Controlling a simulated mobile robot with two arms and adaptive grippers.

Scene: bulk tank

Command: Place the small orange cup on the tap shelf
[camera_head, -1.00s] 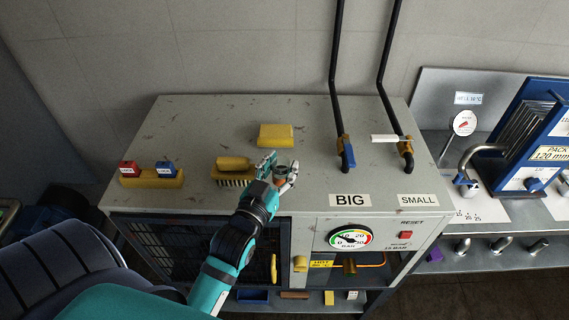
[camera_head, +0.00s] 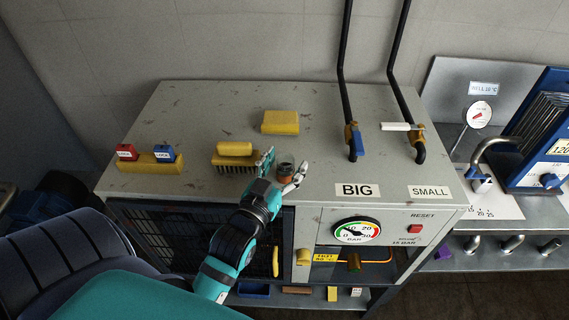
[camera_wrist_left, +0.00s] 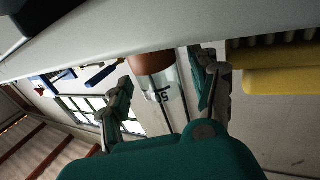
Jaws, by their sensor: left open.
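My left gripper (camera_head: 283,171) is open, with one finger on each side of the cup. In the left wrist view the cup (camera_wrist_left: 152,64) shows an orange-brown band and a clear part with a "50" mark, between the spread fingers (camera_wrist_left: 160,90). I cannot tell whether a finger touches it. A brass tap (camera_head: 353,262) sits in the recess at the cabinet front. Which surface is the tap shelf is not clear. My right gripper is not in view.
A yellow brush (camera_head: 235,152) lies close left of the cup, with a yellow block (camera_head: 281,122) behind. A yellow lock holder (camera_head: 150,162) stands at the left. Black pipes with a blue-handled valve (camera_head: 354,140) and a white-handled valve (camera_head: 402,127) rise to the right.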

